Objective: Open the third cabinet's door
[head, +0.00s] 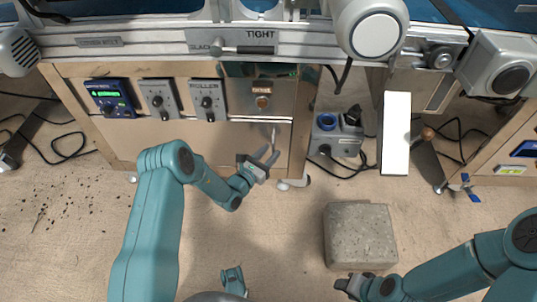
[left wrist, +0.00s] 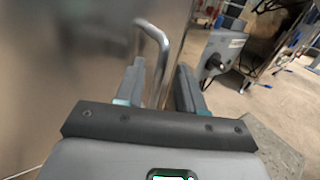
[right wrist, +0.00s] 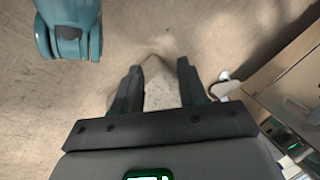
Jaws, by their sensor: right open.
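A wood-coloured cabinet stands below the machine, and its door (head: 225,146) looks closed. A thin metal handle (head: 274,133) stands near the door's right edge. My left gripper (head: 264,157) is at the handle. In the left wrist view the bent handle bar (left wrist: 163,45) runs down between the two open fingers (left wrist: 158,85), and I cannot tell whether they touch it. My right gripper (head: 345,286) is low at the right, open and empty, away from the cabinet. Its fingers also show in the right wrist view (right wrist: 160,82). I see no cabinet number.
A grey stone block (head: 359,236) sits on the floor near my right gripper. A grey socket box (head: 336,135) with cables stands right of the cabinet. A white panel (head: 396,134) hangs beside it. The floor (head: 235,225) before the door is mostly clear.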

